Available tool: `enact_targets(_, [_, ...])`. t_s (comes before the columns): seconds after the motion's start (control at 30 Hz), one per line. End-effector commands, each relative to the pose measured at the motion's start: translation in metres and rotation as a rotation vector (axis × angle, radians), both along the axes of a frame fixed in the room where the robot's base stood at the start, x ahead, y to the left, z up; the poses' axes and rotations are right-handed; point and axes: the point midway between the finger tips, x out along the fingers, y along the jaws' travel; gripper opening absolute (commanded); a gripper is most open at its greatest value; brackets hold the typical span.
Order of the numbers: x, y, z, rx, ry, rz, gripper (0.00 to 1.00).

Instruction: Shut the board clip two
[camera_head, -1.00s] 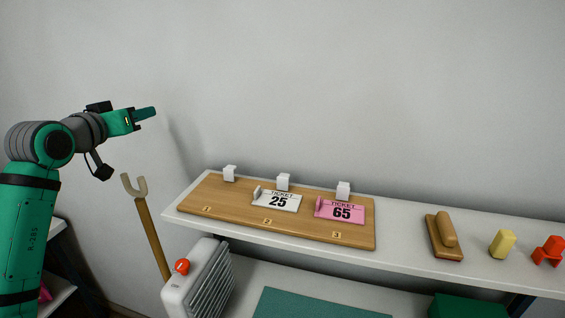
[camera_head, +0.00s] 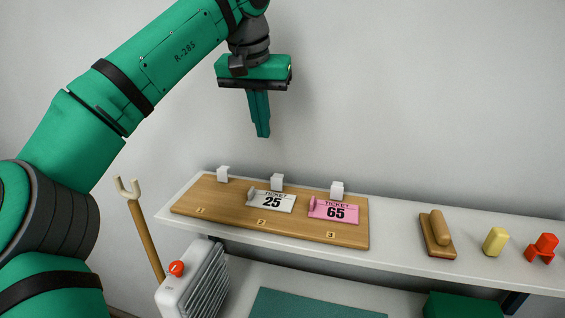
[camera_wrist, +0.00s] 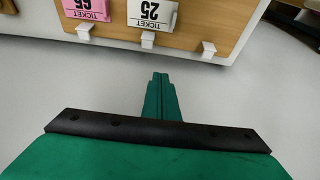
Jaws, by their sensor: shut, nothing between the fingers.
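The wooden board (camera_head: 225,205) lies on the white shelf, with places numbered 1, 2 and 3. White clip two (camera_head: 277,181) stands at the board's back edge, behind the white ticket 25 (camera_head: 271,202); a small pale tab rises at that ticket's left edge. In the wrist view, clip two (camera_wrist: 148,39) appears upside down beside the ticket. I cannot tell how far its jaw is open. My gripper (camera_head: 263,135) is shut and empty, pointing down above the board's back edge, apart from clip two. Its fingertips also show in the wrist view (camera_wrist: 160,76).
Clip one (camera_head: 223,173) has no ticket; clip three (camera_head: 337,189) stands behind the pink ticket 65 (camera_head: 333,211). A brown wooden block (camera_head: 437,234), yellow piece (camera_head: 495,241) and red piece (camera_head: 543,248) stand to the right. A heater (camera_head: 192,285) and forked stick (camera_head: 147,235) stand front left.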

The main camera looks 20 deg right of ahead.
Motion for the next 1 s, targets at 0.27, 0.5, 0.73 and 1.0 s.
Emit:
enact_targets(0.27, [-0.018,-0.019,-0.011,0.04,0.057,-0.006,0.0])
enact_targets(0.5, [-0.011,-0.027,-0.048,0.04,0.055,-0.011,0.0])
enact_targets(0.73, [-0.004,-0.032,-0.081,0.037,0.054,-0.01,0.0])
enact_targets(1.0, [0.0,-0.034,-0.098,0.037,0.054,-0.01,0.0])
